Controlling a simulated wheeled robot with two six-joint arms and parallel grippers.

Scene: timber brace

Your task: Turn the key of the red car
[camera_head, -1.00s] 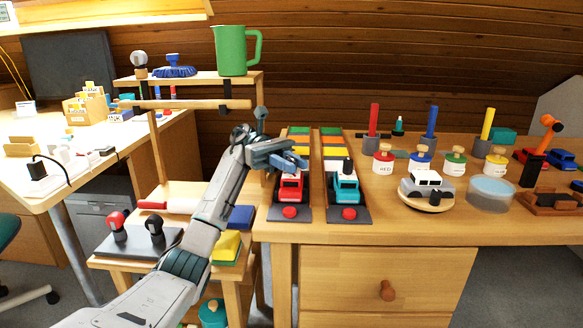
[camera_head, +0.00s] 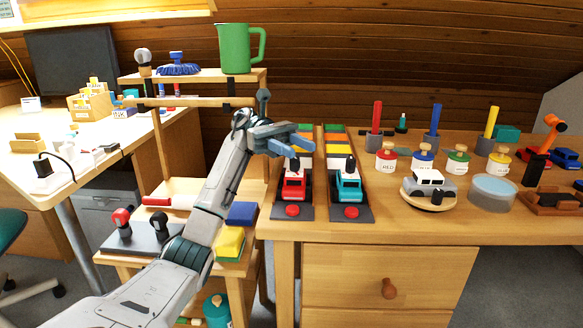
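The red car (camera_head: 294,187) sits on a dark-ended track board, with a red button in front of it. A black key (camera_head: 294,164) stands up from its white roof. My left gripper (camera_head: 306,139) is above and behind the red car, apart from the key. Its blue-tipped fingers look parted, with nothing visible between them. My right gripper is not in view.
A teal car (camera_head: 347,188) with its own black key stands on the parallel board just right. A white-and-grey car (camera_head: 428,183) on a round wooden base, lidded jars and colored pegs are farther right. A shelf with a green jug (camera_head: 236,50) stands behind my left arm.

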